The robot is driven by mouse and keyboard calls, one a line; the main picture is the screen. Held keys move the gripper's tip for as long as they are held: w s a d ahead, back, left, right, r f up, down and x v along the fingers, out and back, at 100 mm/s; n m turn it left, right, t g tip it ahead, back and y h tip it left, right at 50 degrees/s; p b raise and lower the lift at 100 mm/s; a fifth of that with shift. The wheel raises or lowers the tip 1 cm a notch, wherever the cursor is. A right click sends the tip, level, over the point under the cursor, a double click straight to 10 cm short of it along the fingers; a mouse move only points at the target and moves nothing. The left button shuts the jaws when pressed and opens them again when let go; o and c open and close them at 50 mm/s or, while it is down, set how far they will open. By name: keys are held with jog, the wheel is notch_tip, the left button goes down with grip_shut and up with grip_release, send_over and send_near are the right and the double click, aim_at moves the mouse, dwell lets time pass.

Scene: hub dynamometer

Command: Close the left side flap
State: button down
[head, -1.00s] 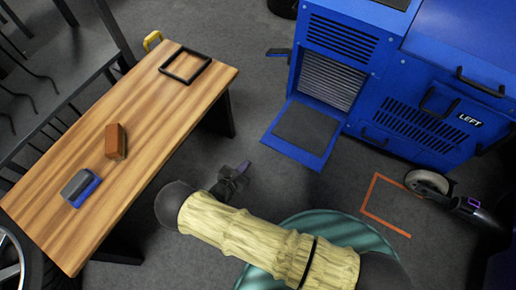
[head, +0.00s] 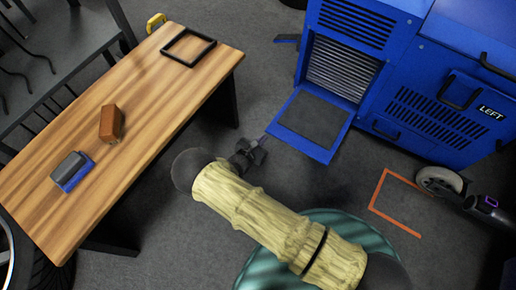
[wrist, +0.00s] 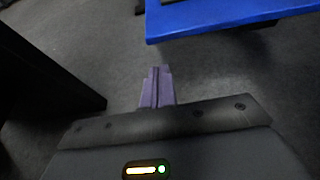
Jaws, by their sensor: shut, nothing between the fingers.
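The blue flap (head: 283,134) of the blue machine (head: 400,60) hangs open and outward below a louvred opening (head: 342,68). It has a dark panel (head: 310,118) on its upward face. A "LEFT" label (head: 490,112) is on the machine's side to the right. My gripper (head: 264,141) is shut and empty, close to the flap's left outer corner; I cannot tell whether it touches. In the wrist view, the purple fingertips (wrist: 157,85) are together, and the flap's blue edge (wrist: 235,22) lies ahead and to the right, with a gap in the picture.
A wooden bench (head: 160,75) on the left carries a black frame (head: 188,47), a brown block (head: 110,123) and a blue-grey block (head: 72,171). Dark floor lies before the flap.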

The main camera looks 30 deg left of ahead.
jog(key=shift+r+b, duration=0.45)
jog(key=shift+r, duration=1)
jog(key=shift+r, duration=0.1)
